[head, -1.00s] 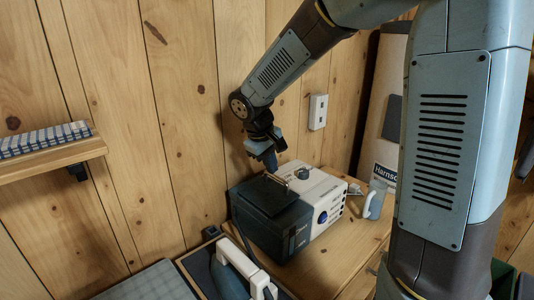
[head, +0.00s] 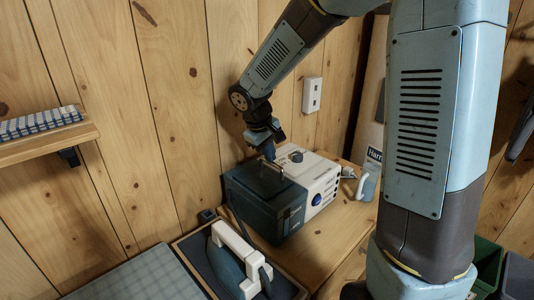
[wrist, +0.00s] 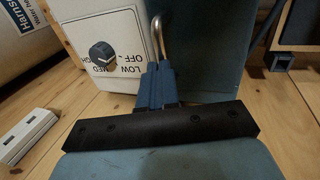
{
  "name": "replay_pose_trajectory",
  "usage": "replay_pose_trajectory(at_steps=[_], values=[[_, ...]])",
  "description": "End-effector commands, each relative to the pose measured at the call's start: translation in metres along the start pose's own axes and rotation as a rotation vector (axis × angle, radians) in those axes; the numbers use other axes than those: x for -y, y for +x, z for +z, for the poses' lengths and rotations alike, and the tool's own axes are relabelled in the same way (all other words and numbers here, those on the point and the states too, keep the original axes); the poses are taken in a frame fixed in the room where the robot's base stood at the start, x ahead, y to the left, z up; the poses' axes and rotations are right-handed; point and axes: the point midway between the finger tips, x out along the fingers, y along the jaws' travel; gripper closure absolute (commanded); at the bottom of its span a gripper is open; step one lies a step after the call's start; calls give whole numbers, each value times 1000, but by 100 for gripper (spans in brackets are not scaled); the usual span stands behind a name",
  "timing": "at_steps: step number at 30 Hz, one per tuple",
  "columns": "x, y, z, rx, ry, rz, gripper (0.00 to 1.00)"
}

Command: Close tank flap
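The steam appliance has a white body (head: 318,172) and a dark teal tank (head: 282,215) at its left end. The tank's flap (head: 250,178) is the dark top panel; it looks nearly flat, and I cannot tell whether a gap remains under it. A thin metal handle (head: 274,169) stands at the flap's right side. My gripper (head: 269,153) points down just at this handle. In the wrist view my gripper's blue fingers (wrist: 155,72) are together, with the curved metal handle (wrist: 158,30) rising right beyond their tips. Whether they pinch it is unclear.
A knob (wrist: 102,55) with printed settings sits on the white body. An iron (head: 235,262) rests in front of the tank, and a jug (head: 368,185) stands to the right. The plank wall (head: 175,120) is close behind. A wall switch (head: 312,95) is at right.

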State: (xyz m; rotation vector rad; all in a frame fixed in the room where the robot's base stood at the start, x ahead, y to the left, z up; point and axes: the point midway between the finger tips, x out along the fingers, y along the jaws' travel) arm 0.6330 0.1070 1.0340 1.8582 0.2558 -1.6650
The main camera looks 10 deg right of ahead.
Motion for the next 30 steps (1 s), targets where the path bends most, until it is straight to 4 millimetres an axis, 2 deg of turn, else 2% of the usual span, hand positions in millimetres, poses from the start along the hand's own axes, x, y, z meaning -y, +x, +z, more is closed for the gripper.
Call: replay_pose_trajectory(at_steps=[8, 13, 30], values=[[0, 2, 2, 5, 1, -2, 100], [-2, -8, 1, 4, 2, -1, 100], [-14, -112, -2, -3, 0, 1, 100]])
